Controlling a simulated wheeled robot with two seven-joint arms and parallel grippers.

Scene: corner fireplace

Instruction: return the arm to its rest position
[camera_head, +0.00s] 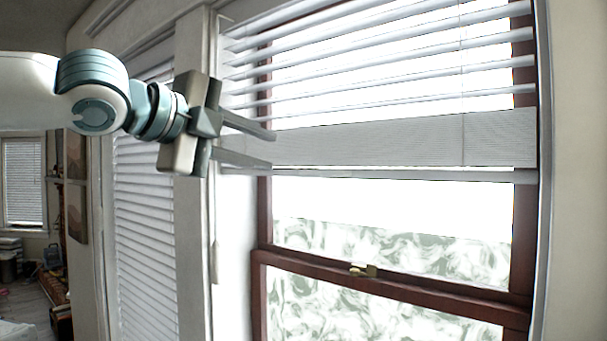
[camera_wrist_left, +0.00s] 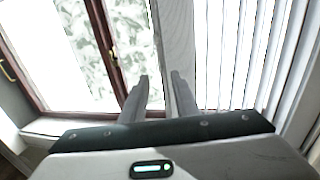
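My left arm (camera_head: 95,92) comes in from the left in the head view, raised in front of the window wall. My right gripper is not in view.
A window with a dark red frame (camera_head: 390,289) and raised white blinds (camera_head: 400,140) fills the right side. A second blind (camera_head: 145,230) hangs behind the arm. A further room with a window (camera_head: 24,180) shows at far left.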

